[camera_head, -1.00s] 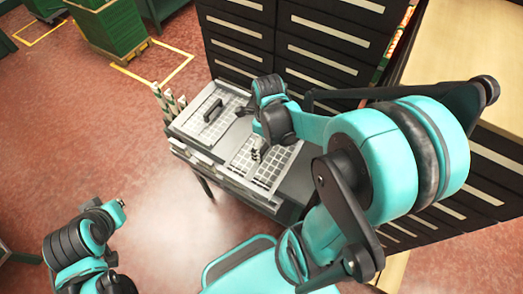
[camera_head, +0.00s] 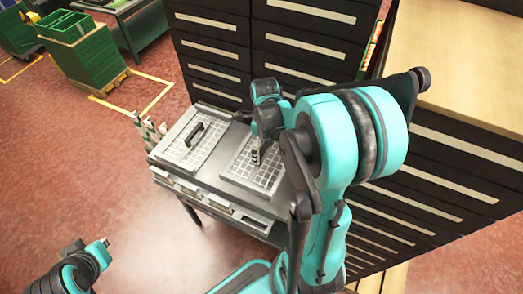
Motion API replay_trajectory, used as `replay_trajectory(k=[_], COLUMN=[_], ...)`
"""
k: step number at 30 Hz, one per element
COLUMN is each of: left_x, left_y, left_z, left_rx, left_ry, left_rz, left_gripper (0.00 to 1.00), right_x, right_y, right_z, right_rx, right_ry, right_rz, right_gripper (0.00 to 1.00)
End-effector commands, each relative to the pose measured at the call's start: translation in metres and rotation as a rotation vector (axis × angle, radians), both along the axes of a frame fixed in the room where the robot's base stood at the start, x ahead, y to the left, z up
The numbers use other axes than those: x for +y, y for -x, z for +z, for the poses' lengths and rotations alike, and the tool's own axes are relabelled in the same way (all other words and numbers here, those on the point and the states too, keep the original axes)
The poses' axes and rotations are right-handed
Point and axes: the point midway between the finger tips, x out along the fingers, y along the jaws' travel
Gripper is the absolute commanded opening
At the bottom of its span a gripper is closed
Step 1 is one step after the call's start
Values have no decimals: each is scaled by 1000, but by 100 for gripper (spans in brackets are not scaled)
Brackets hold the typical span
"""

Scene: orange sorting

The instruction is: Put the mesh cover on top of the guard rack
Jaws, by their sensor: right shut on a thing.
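A pale mesh cover (camera_head: 240,174) with square openings lies over the right part of a grey metal stand, which I take for the guard rack (camera_head: 236,209). My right gripper (camera_head: 257,156) reaches down to the middle of this cover and is shut on what looks like its dark handle. The hand and wrist hide part of the cover and its far side. Whether the cover rests on the stand or hangs just above it, I cannot tell. My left gripper (camera_head: 104,243) is low at the left, away from the stand; its fingers are too small to judge.
A second mesh panel (camera_head: 176,156) with a black handle (camera_head: 194,133) lies on the stand's left part. Pale upright pieces (camera_head: 150,131) stand at its left edge. Dark drawer cabinets (camera_head: 215,54) close off the back.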

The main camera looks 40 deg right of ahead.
Motion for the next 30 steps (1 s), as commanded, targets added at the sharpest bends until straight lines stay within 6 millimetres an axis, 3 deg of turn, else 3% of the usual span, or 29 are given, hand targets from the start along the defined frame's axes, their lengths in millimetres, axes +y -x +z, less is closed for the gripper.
replay_trajectory(k=[1, 15, 30], left_x=[0, 0, 0], left_y=[0, 0, 0], left_z=[-10, -50, -63], left_rx=[0, 0, 0], left_ry=[0, 0, 0], left_rz=[0, 0, 0], left_gripper=[0, 0, 0], right_x=[0, 1, 1], right_y=[0, 0, 0], right_z=[-10, -59, -74], right_rx=[0, 0, 0], right_ry=[0, 0, 0], right_rz=[0, 0, 0], right_gripper=[58, 58, 58])
